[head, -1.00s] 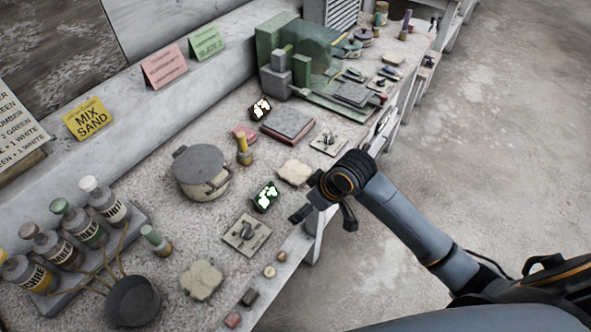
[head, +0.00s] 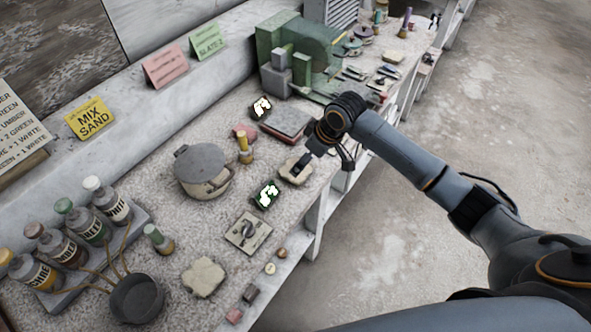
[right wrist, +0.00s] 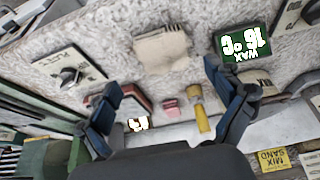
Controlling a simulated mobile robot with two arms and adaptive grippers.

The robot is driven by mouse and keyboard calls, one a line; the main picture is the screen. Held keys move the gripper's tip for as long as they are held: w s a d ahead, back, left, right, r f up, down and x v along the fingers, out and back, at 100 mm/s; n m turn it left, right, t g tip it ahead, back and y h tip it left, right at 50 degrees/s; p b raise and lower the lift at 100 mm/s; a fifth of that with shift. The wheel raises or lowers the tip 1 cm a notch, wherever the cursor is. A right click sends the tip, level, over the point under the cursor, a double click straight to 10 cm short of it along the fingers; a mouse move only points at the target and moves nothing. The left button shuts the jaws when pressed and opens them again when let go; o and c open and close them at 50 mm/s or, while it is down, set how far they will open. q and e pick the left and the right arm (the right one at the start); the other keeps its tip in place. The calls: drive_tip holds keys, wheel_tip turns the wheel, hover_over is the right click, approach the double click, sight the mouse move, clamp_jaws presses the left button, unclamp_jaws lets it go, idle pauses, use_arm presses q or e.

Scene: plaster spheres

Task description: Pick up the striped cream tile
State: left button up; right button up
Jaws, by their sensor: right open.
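A cream tile (head: 290,178) with uneven edges lies on the speckled bench near its front edge. It also shows in the right wrist view (right wrist: 162,54), beyond my fingertips, with faint lines near one edge. My right gripper (head: 304,162) is over this tile in the head view and hides part of it. In the right wrist view my right gripper (right wrist: 168,98) is open and empty, its two dark blue fingers wide apart. A second cream tile (head: 203,277) lies nearer at the front; I cannot make out stripes on it. My left gripper is not in view.
A lidded pot (head: 203,172), a yellow-capped tube (head: 244,150) and a green lit display (head: 266,195) stand left of my gripper. A switch plate (head: 247,234) lies nearer. A green machine (head: 300,45) stands behind. The floor at right is clear.

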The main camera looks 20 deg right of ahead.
drive_tip(key=x, duration=0.2)
drive_tip(key=p+x, duration=0.1)
drive_tip(key=x, duration=0.2)
drive_tip(key=shift+w+a+f, duration=0.1)
drive_tip(key=shift+a+f, duration=0.1)
drive_tip(key=shift+a, duration=0.25)
drive_tip(key=shift+w+f, duration=0.1)
drive_tip(key=shift+f, duration=0.2)
drive_tip(key=shift+r, duration=0.1)
drive_tip(key=c, duration=1.4)
